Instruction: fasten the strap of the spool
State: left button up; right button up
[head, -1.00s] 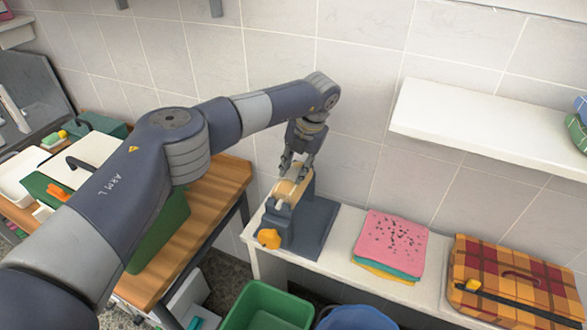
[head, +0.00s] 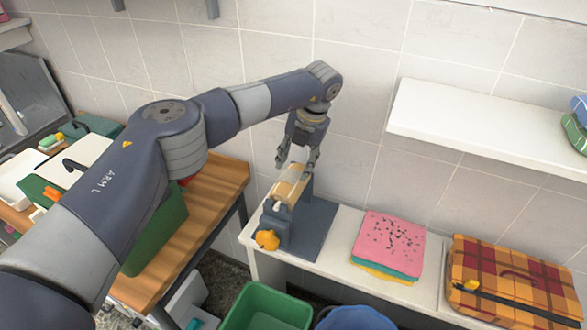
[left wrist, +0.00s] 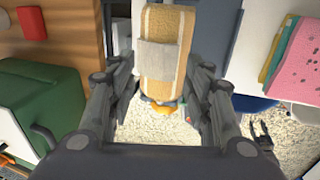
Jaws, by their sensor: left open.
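The spool (head: 287,194) is a tan roll on a blue-grey stand with an orange knob (head: 267,240) at its front, on the white shelf by the wall. In the left wrist view a tan band with pale edges covers the spool (left wrist: 166,22), and a grey patch (left wrist: 158,58) lies across the band. My left gripper (head: 297,160) is open just above the spool's far end. In the left wrist view its fingers (left wrist: 163,85) stand apart on both sides of the spool, holding nothing. A dark pronged shape (left wrist: 263,137), perhaps my right gripper, shows low at the right.
A folded pink cloth stack (head: 389,243) and a plaid case (head: 515,278) lie right of the stand. A green bin (head: 266,306) and a blue bucket (head: 355,319) stand below. A wooden table (head: 213,190) is at the left.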

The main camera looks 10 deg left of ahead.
pick_arm(q)
jog(key=v, duration=0.9)
